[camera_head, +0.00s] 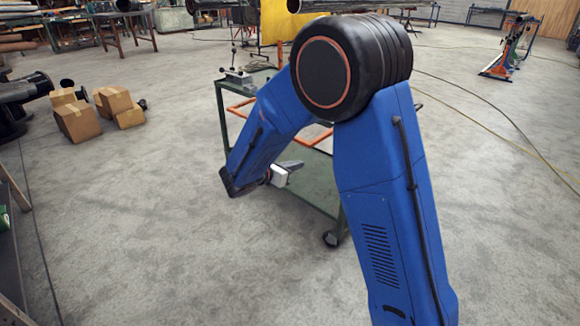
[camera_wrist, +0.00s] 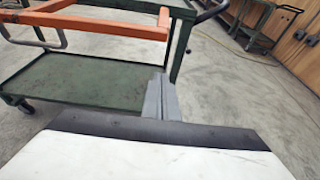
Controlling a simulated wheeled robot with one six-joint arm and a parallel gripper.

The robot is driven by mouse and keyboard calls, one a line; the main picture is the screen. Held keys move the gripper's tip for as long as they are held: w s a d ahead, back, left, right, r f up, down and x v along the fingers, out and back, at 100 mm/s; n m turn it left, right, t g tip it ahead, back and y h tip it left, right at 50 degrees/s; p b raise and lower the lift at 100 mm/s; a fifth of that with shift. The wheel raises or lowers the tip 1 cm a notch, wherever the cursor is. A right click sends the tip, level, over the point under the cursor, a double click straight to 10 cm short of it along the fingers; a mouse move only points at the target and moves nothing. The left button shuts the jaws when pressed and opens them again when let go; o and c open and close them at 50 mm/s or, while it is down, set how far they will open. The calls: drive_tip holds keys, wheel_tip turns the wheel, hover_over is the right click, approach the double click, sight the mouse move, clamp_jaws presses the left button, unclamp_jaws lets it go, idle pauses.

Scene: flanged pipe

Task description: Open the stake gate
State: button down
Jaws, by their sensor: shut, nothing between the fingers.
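The stake gate appears to be the orange bar frame on a green cart. In the wrist view its orange bars (camera_wrist: 110,28) cross the upper left, above the cart's lower green shelf. In the head view orange bars (camera_head: 312,139) show on the cart, partly hidden by my blue arm. My gripper (camera_head: 292,165) is beside the cart in the head view. In the wrist view my gripper (camera_wrist: 162,98) has its grey fingers together and empty, pointing toward the cart's corner post. The bars lie beyond the fingers, and no contact shows. Any latch is not clear.
The green cart (camera_wrist: 95,80) stands on casters, with a dark handle at its upper right. Cardboard boxes (camera_head: 78,121) sit on the floor at left. A yellow panel (camera_head: 285,22) stands behind. Grey floor around the cart is mostly open, with cables at right.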

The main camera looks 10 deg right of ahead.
drive_tip(key=shift+w+d+r, duration=0.65)
drive_tip(key=shift+d, duration=0.25)
drive_tip(key=shift+w+d+r, duration=0.65)
drive_tip(key=shift+d, duration=0.25)
wheel_tip(320, 180, up, 10)
drive_tip(key=d+g+y, duration=0.1)
drive_tip(key=g+y, duration=0.1)
drive_tip(key=y, duration=0.1)
drive_tip(key=shift+w+g+y, duration=0.3)
drive_tip(key=shift+w, duration=0.1)
drive_tip(key=shift+f, duration=0.1)
